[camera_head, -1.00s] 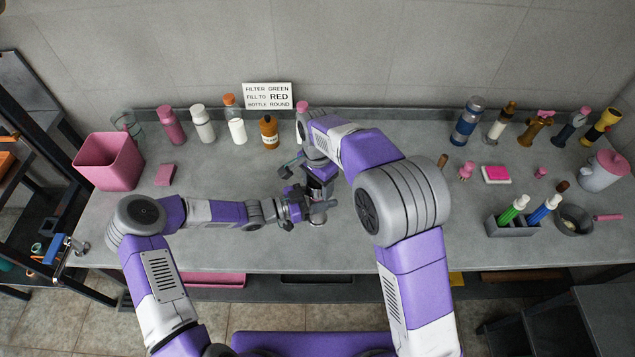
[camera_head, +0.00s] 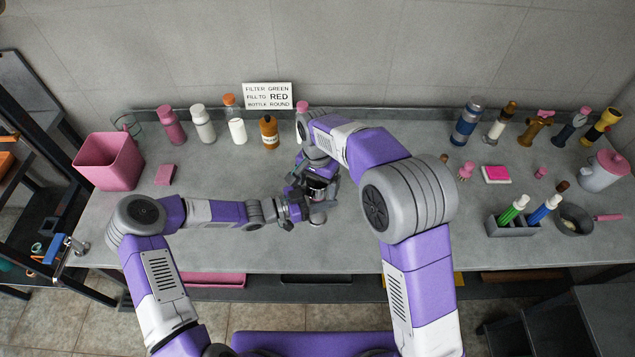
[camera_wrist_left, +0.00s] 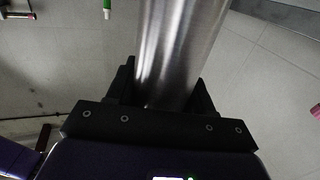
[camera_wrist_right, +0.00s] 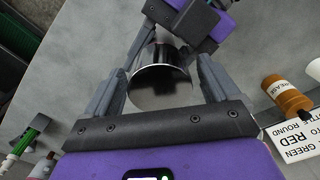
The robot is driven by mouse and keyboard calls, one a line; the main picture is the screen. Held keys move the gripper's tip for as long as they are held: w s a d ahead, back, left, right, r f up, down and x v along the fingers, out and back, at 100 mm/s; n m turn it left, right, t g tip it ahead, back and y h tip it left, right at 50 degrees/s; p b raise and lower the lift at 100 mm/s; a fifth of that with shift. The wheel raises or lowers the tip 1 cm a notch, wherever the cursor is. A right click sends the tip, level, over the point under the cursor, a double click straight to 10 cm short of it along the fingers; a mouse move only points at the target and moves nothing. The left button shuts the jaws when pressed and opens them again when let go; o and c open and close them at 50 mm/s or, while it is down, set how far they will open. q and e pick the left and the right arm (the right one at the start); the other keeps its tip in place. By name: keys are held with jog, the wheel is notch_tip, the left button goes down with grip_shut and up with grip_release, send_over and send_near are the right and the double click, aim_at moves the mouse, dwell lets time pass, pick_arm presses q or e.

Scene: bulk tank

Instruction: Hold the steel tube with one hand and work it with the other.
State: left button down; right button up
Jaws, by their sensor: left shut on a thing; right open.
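The steel tube (camera_head: 318,216) stands about upright over the middle of the bench; the arms hide most of it in the head view. My left gripper (camera_head: 303,208) is shut on it from the left, and in the left wrist view the shiny tube (camera_wrist_left: 178,45) rises between the fingers. My right gripper (camera_head: 318,185) is at the tube's upper end, above the left one. In the right wrist view the tube's round end (camera_wrist_right: 160,86) lies between the spread fingers, and my left gripper shows behind it. Whether a finger touches the tube I cannot tell.
A brown bottle (camera_head: 269,132) stands by a sign (camera_head: 268,96) at the wall. Right are a grey holder (camera_head: 514,228), a pan (camera_head: 574,220) and a jug (camera_head: 603,172). The front left bench is clear.

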jog(key=shift+r, duration=2.3)
pick_arm(q)
jog(key=shift+c, duration=1.8)
grip_release()
jog(key=shift+a, duration=0.1)
